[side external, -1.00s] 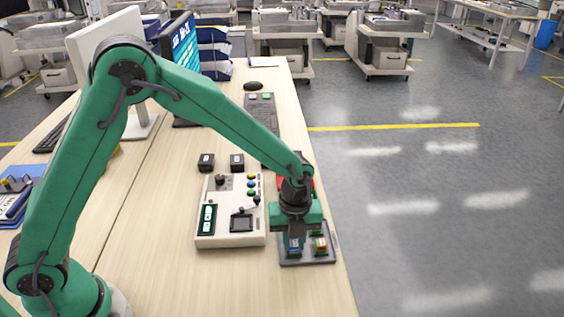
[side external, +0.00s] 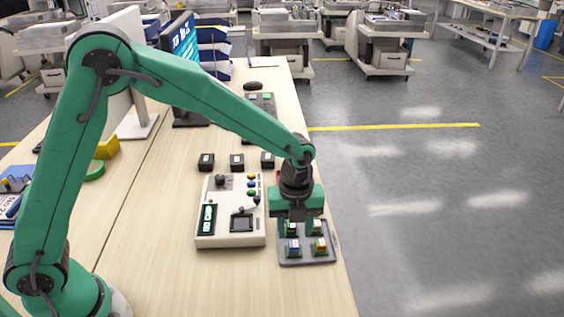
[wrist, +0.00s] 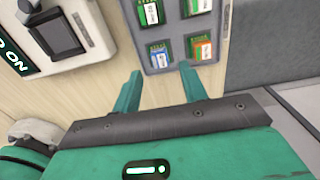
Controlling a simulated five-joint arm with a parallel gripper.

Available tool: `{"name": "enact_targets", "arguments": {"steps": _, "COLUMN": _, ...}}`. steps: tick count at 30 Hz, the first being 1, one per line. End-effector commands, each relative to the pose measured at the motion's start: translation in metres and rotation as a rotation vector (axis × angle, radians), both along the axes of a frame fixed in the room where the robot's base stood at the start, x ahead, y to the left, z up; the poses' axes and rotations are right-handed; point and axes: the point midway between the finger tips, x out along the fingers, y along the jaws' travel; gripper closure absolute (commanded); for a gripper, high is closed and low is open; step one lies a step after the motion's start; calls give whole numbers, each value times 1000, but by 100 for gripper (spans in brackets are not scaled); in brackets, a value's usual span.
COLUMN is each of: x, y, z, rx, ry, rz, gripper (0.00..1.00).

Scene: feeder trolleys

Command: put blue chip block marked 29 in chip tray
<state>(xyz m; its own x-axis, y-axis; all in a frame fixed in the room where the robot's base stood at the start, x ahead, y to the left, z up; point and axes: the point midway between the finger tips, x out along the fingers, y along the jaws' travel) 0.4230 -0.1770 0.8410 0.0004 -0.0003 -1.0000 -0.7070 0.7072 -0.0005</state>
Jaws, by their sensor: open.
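The grey chip tray (side external: 287,262) lies near the right edge of the bench; its rim also shows in the wrist view (wrist: 181,28). A block with a blue top (side external: 293,246) sits in the tray's front left place, and in the wrist view (wrist: 160,55) it lies just beyond my fingertips. I cannot read its number. An orange-topped block (side external: 320,246) sits to its right, with two more green-edged blocks behind. My gripper (side external: 296,219) is open and empty above the tray. Its two fingers are apart in the wrist view (wrist: 161,72).
A white control panel (side external: 217,241) with knobs, buttons and a small screen stands just left of the tray. Three black blocks (side external: 237,162) stand behind it. The bench's right edge is close beside the tray. The bench front left of the panel is clear.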

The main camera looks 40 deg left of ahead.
Motion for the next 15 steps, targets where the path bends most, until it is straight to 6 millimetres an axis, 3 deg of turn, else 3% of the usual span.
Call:
{"name": "enact_targets", "arguments": {"steps": 9, "x": 0, "y": 0, "z": 53, "rx": -1, "ry": -3, "rz": 0, "gripper": 57}}
{"name": "enact_targets", "arguments": {"steps": 15, "x": 0, "y": 0, "z": 72, "rx": 0, "ry": -1, "rz": 0, "gripper": 57}}
